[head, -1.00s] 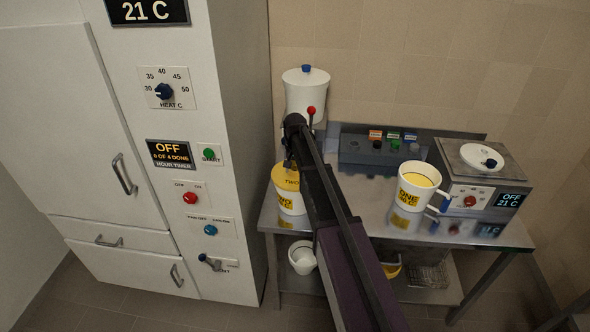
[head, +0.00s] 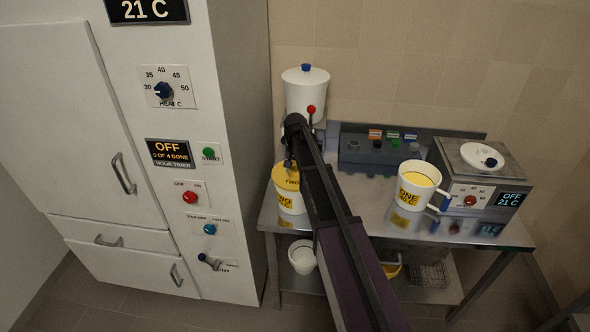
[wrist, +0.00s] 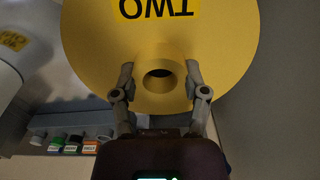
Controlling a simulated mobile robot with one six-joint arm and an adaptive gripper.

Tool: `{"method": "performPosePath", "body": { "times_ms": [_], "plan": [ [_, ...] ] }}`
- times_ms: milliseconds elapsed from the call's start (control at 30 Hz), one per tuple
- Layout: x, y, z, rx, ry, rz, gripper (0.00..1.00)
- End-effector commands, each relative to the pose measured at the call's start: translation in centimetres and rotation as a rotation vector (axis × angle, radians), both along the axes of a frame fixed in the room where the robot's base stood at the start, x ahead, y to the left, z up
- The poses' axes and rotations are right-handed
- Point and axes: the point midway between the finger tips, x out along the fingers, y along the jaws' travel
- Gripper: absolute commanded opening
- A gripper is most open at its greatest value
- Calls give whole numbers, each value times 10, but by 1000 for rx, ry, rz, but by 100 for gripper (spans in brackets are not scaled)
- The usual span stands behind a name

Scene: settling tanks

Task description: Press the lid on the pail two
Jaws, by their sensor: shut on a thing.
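Pail two (head: 291,203) is a white pail with a yellow TWO label, standing upright at the left end of the steel table. Its yellow lid (head: 285,178), also marked TWO, is at the top of the pail. My gripper (wrist: 160,84) is shut on the lid's round hollow knob, one finger on each side. In the wrist view the lid (wrist: 100,50) fills the upper middle and hides the pail beneath. I cannot tell whether the rim is fully seated. My arm covers the right side of the lid and pail in the head view.
Pail one (head: 413,190), open with yellow contents, stands right of my arm beside a heater box (head: 470,190). A white dispenser (head: 305,92) with a red-knobbed lever stands behind pail two. A tall white cabinet (head: 236,150) is close on the left. Clear steel lies before pail one.

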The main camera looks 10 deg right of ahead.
Motion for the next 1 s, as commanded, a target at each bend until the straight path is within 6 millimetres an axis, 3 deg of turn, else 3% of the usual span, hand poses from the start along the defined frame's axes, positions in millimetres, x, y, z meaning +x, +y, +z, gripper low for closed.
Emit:
{"method": "performPosePath", "body": {
  "times_ms": [900, 933, 1000],
  "plan": [
    [0, 1, -3, 0, 0, 1, 11],
    [0, 1, -3, 0, 0, 1, 64],
    [0, 1, -3, 0, 0, 1, 85]
  ]
}}
